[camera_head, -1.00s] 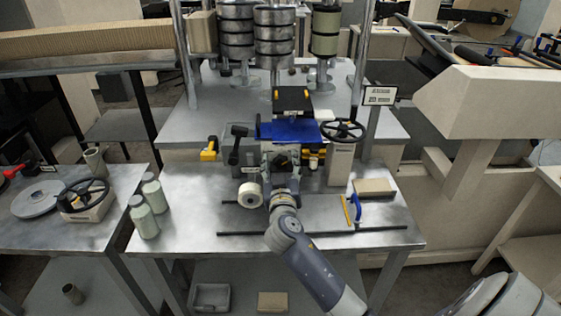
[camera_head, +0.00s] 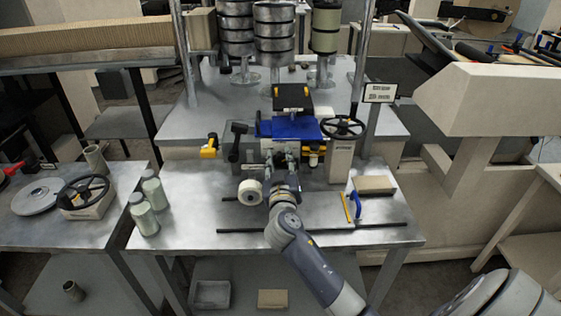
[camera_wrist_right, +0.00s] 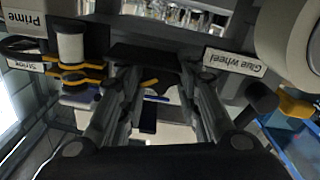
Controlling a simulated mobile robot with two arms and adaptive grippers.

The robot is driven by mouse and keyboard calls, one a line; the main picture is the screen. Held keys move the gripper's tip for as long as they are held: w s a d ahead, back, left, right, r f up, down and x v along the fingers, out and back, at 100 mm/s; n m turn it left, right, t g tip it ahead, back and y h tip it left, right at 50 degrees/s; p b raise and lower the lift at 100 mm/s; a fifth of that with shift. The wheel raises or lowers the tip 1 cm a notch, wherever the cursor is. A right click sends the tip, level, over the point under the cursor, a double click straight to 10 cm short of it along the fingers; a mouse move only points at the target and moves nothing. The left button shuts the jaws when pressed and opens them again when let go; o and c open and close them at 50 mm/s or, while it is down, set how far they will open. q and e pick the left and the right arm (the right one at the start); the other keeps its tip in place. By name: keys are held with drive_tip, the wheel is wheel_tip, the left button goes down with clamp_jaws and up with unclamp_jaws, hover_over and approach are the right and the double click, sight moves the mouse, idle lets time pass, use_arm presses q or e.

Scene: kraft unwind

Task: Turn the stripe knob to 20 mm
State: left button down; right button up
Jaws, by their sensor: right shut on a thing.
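My right gripper (camera_head: 281,158) reaches to the front of the glue machine (camera_head: 290,130), below its blue part. Its two fingers stand on either side of the spot where the stripe knob sits, and it is shut on the knob. The knob itself is mostly hidden by the fingers. In the wrist view the fingers (camera_wrist_right: 160,85) point at the dark machine front. A small sign (camera_head: 380,93) on a post shows two lines, seemingly Stripe and a mm value, too blurred to read surely. My left gripper is not in view.
A black handwheel (camera_head: 343,128) stands right of the machine. A white roll (camera_head: 250,192) is left of my wrist. A cardboard block (camera_head: 374,184) and a blue-handled tool (camera_head: 355,204) lie on the bench at right. The front left of the bench (camera_head: 190,228) is clear.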

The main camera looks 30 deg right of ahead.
drive_tip(key=n, duration=0.5)
drive_tip(key=shift+a, duration=0.1)
drive_tip(key=n+p, duration=0.1)
drive_tip(key=n, duration=0.4)
drive_tip(key=shift+w+f+n+p, duration=0.1)
drive_tip(key=shift+f+n+p, duration=0.05)
drive_tip(key=shift+n+p, duration=0.2)
drive_tip(key=shift+a, duration=0.1)
drive_tip(key=o, duration=1.1)
drive_tip(key=v, duration=1.2)
